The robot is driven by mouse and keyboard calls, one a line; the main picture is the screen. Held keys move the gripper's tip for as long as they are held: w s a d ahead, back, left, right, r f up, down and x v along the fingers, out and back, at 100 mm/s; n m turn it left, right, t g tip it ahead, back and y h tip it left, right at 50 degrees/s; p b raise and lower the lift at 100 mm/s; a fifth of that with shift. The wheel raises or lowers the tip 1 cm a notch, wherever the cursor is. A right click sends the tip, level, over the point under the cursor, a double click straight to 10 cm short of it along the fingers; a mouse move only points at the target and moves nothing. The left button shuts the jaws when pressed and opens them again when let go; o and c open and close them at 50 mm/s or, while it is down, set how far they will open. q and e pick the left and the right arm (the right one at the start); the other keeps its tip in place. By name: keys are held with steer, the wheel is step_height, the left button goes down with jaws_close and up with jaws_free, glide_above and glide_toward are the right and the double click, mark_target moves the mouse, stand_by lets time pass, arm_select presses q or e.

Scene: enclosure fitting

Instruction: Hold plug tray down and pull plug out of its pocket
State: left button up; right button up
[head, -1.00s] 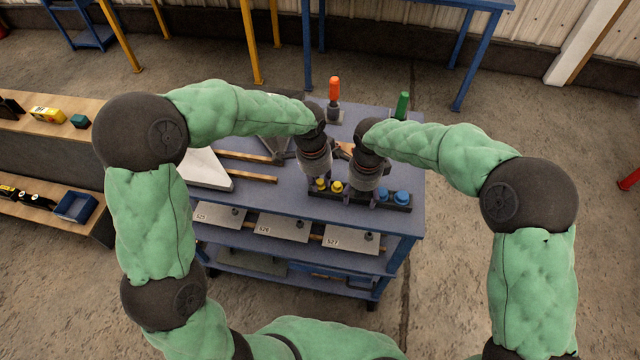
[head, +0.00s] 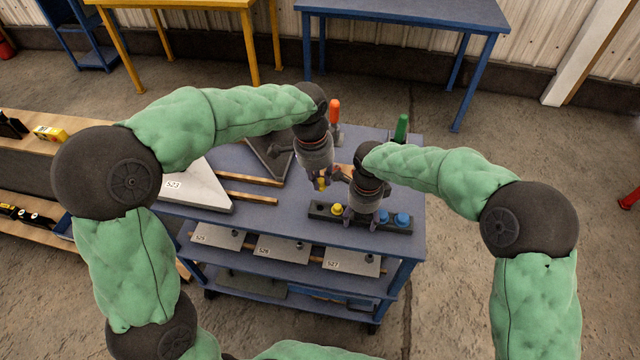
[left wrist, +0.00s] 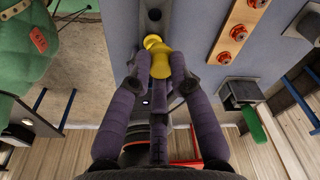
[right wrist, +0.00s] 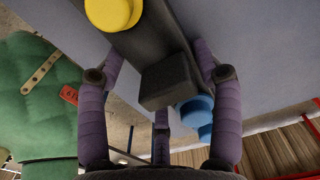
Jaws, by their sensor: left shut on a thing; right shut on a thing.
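The dark plug tray (head: 322,214) lies on the blue cart top near its front edge. My left gripper (left wrist: 160,68) is shut on a yellow plug (head: 320,184), which is clear above the tray's left end. A second yellow plug (head: 337,209) sits in the tray; its top also shows in the right wrist view (right wrist: 112,12). Two blue plugs, the nearer one (head: 384,216) and the end one (head: 402,220), sit at the right end. My right gripper (right wrist: 163,82) is shut on the tray's raised middle block (right wrist: 170,82), between the yellow and blue plugs.
An orange-handled tool (head: 335,110) and a green-handled one (head: 401,127) stand at the cart's back. Wooden strips (head: 248,198) and a pale panel (head: 190,188) lie left of the grippers. Numbered plates (head: 283,249) sit on the shelf below the front edge.

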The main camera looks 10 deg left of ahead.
steer(key=shift+s+f, duration=0.15)
steer(key=shift+f, duration=0.1)
steer(key=o, duration=1.2)
steer(key=shift+o, duration=0.2)
steer(key=shift+r, duration=0.15)
steer(key=shift+r, duration=0.1)
steer(key=shift+w+r, duration=0.2)
steer(key=shift+r, duration=0.1)
step_height(320, 180, up, 7)
steer(key=shift+s+f, duration=0.1)
steer(key=shift+f, duration=0.05)
